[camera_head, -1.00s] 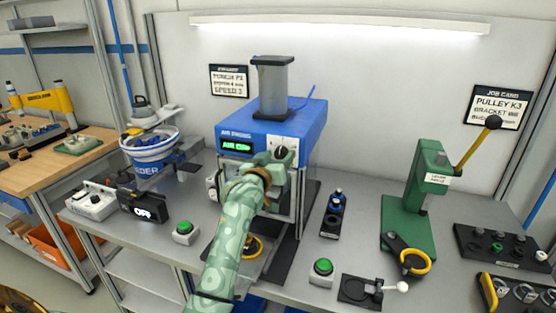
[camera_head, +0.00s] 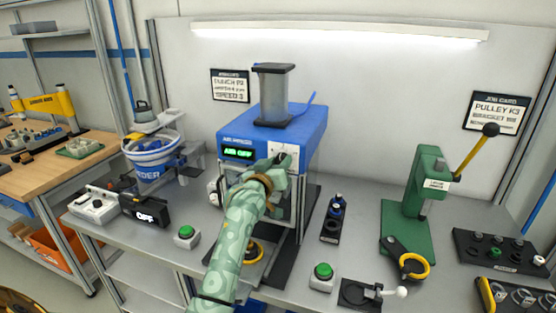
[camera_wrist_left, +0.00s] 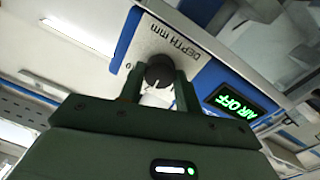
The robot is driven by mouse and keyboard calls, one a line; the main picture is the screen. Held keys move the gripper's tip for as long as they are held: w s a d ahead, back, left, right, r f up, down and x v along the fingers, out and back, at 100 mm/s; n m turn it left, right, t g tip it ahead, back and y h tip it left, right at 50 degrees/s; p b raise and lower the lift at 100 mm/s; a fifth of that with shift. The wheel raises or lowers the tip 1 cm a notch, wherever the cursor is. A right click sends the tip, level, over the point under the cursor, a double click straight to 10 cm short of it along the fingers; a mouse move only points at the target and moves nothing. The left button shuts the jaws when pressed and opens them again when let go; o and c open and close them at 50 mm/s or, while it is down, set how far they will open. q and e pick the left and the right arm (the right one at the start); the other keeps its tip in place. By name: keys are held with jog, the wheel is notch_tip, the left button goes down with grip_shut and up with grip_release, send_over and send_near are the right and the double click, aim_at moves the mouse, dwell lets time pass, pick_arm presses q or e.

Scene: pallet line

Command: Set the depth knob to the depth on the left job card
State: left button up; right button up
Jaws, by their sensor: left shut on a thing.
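The dark depth knob (camera_wrist_left: 158,75) sits on a white panel labelled DEPTH mm (camera_wrist_left: 176,42) in the left wrist view. My left gripper (camera_wrist_left: 156,88) is shut on the knob, one finger on each side; its pointer and scale marks are mostly hidden. In the head view my left gripper (camera_head: 279,166) is at the front of the blue air press (camera_head: 272,128) and covers most of the knob. The left job card (camera_head: 231,86) hangs on the wall behind the press; it seems to read PUNCH P2 and SPEED 3, with the depth line too blurred to read. My right gripper is out of view.
The press display (camera_head: 238,152) reads AIR OFF. Green buttons (camera_head: 187,232) (camera_head: 322,271) stand in front of the press. A green lever press (camera_head: 418,205) stands at right, under another job card (camera_head: 497,113). A feeder bowl (camera_head: 150,155) is at left.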

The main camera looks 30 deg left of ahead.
pick_arm(q)
jog(key=n+p, duration=0.5)
jog(key=p, duration=0.1)
jog(key=shift+r, duration=0.1)
jog(key=n+p, duration=0.1)
jog(key=n, duration=0.2)
jog(key=shift+p, duration=0.4)
jog(key=shift+f+n+y+p, duration=0.15)
jog(key=shift+n+p, duration=0.2)
jog(key=shift+n, duration=0.4)
jog(key=shift+f+n+y+p, duration=0.15)
jog(key=shift+n+p, duration=0.15)
jog(key=shift+n, duration=0.45)
jog(key=o, duration=1)
jog(key=shift+c, duration=0.2)
jog(key=p+v, duration=0.1)
jog(key=v, duration=1.5)
jog(key=shift+s+f+p, duration=0.2)
jog(key=shift+p, duration=0.2)
